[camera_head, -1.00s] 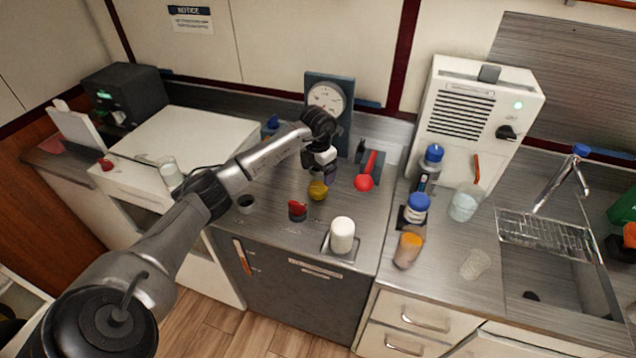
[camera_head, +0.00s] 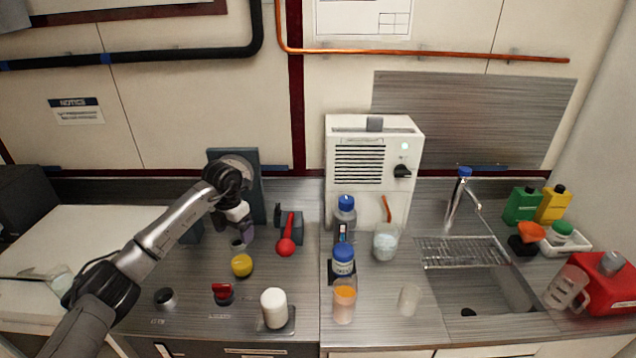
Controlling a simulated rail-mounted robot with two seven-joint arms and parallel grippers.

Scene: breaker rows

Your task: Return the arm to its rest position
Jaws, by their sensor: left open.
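My left arm comes in from the left over the steel counter. Its gripper (camera_head: 242,231) is near the counter's back, in front of the gauge panel, pointing down. It is open, and I see nothing held in it; the small dark cup just below it (camera_head: 237,244) stands on the counter. A yellow knob (camera_head: 242,265) is just in front of the gripper. A red-handled lever (camera_head: 287,240) is to its right, apart from it. The gauge panel (camera_head: 254,172) is partly hidden by my wrist. My right gripper is not in view.
A red switch (camera_head: 223,293), a black knob (camera_head: 165,298) and a white jar (camera_head: 274,307) stand near the front. Blue-capped bottles (camera_head: 343,262), an orange cup (camera_head: 344,302) and a white appliance (camera_head: 370,165) are to the right. The sink (camera_head: 470,290) is farther right.

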